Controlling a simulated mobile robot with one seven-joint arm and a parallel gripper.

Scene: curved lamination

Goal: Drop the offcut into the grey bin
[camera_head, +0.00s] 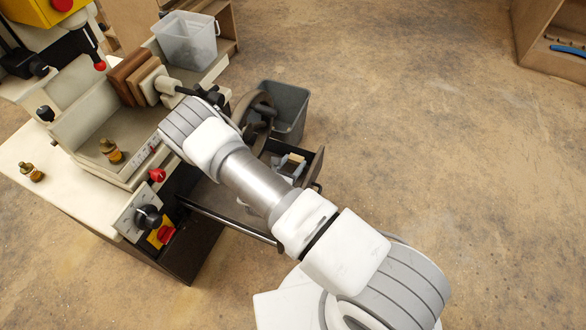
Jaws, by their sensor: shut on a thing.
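The grey bin (293,103) is an open dark grey tub on the floor, right of the machine. A dark ring-shaped part overlaps its left side in the picture. My arm crosses the middle of the view and bends at a grey-banded joint just left of the bin.
The machine bench (70,190) holds brown and cream slabs (136,75), brass fittings (110,151) and red controls. A clear plastic tub (187,42) stands behind. A wooden shelf (537,45) is at top right. The floor rightward is clear.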

